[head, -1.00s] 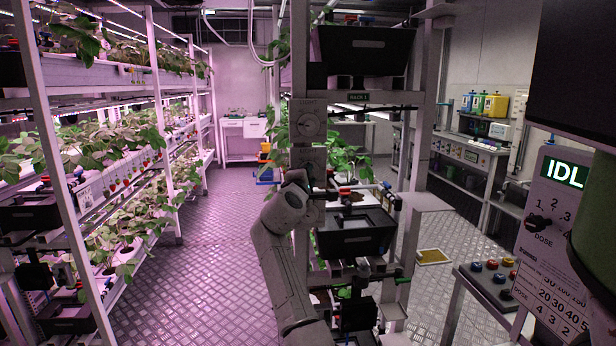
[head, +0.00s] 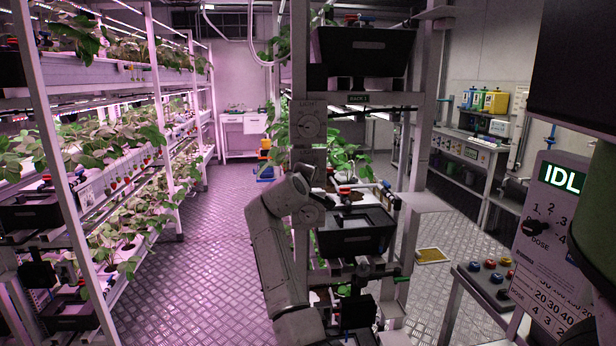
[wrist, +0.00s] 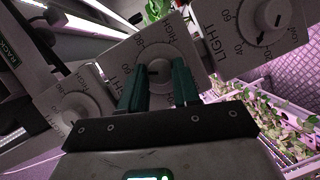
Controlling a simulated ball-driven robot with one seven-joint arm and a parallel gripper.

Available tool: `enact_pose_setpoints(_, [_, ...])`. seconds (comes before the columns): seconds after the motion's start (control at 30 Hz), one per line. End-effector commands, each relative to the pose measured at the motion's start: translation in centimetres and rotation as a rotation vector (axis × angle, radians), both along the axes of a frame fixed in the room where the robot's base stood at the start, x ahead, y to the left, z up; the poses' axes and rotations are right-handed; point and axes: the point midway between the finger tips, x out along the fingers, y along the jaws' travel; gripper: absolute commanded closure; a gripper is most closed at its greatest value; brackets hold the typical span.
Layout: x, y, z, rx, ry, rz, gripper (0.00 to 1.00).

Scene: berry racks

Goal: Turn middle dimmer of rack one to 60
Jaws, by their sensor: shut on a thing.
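Another dimmer (wrist: 268,20) is at the upper right and a third (wrist: 72,112) at the left.
A black tray (head: 355,238) stands on the rack just right of my wrist. Plant shelves (head: 100,155) line the left side. The aisle floor (head: 200,240) between is clear.

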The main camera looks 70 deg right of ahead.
Motion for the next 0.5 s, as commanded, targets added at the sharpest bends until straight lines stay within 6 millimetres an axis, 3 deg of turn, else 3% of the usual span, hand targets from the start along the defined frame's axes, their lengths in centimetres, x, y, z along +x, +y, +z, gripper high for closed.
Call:
enact_pose_setpoints(0.33, [0.00,-0.10,0.18,-0.002,-0.005,0.002,0.99])
enact_pose_setpoints(0.37, [0.00,-0.10,0.18,-0.002,-0.004,0.002,0.66])
enact_pose_setpoints(0.5, [-0.03,-0.10,0.15,-0.002,-0.003,0.001,0.53])
